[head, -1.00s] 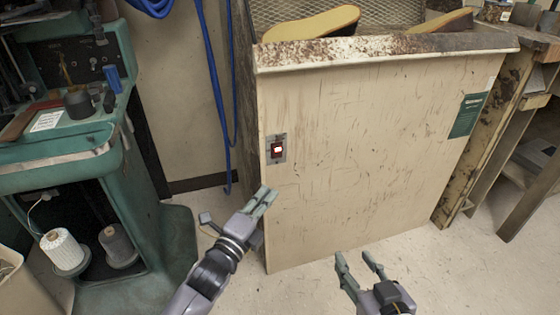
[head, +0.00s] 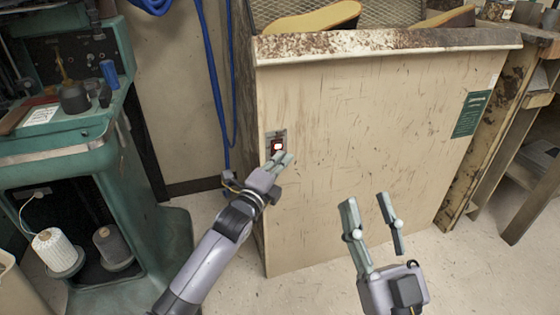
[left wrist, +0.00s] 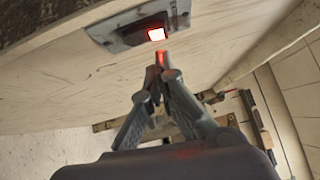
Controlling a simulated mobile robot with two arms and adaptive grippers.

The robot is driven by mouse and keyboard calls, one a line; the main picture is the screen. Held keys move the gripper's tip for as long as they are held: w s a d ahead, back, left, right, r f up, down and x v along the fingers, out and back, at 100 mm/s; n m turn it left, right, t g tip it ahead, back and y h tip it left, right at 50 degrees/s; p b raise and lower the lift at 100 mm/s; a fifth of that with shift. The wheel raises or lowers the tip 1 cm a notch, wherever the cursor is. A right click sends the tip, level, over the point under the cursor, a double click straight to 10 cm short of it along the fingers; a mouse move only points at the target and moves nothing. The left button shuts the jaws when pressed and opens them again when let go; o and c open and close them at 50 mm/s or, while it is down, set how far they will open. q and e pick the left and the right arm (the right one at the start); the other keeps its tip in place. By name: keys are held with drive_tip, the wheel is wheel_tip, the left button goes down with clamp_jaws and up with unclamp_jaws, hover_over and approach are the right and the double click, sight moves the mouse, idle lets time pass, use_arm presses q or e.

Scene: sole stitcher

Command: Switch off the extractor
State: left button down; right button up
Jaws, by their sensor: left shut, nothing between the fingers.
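The extractor (head: 370,150) is a scuffed cream cabinet with a dirty top edge. Its red rocker switch (head: 278,146) sits in a metal plate on the front, near the left edge, and glows. The lit switch also shows at the top of the left wrist view (left wrist: 155,33). My left gripper (head: 285,158) is shut and empty, its fingertips just below the switch in the head view. In the left wrist view, the fingertips (left wrist: 161,58) point at the lit part, with red light on them; I cannot tell whether they touch. My right gripper (head: 367,202) is open and empty in front of the cabinet.
A green stitching machine (head: 75,150) with thread spools (head: 58,250) stands at the left. Blue hoses (head: 212,80) hang beside the cabinet. Yellowish soles (head: 312,18) lie on top by the mesh. A wooden bench (head: 535,190) stands at the right.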

use_arm(q)
drive_tip(key=shift+w+a+r, duration=0.1)
drive_tip(key=shift+w+a, duration=0.15)
drive_tip(key=shift+w, duration=0.4)
use_arm(e)
drive_tip(key=shift+s+d+r+t, duration=0.1)
drive_tip(key=shift+s+r+t, duration=0.7)
drive_tip(key=shift+r, duration=0.1)
drive_tip(key=shift+w, duration=0.1)
use_arm(q)
drive_tip(key=shift+w+r+n+g+p, duration=0.15)
drive_tip(key=shift+w+n+g+p, duration=0.15)
drive_tip(key=shift+p, duration=0.8)
use_arm(e)
drive_tip(key=w+f+g+h, duration=0.1)
drive_tip(key=w+f+g, duration=0.3)
drive_tip(key=f, duration=0.6)
drive_tip(key=g, duration=0.2)
drive_tip(key=shift+d+g+h, duration=0.15)
drive_tip(key=shift+g+h, duration=0.25)
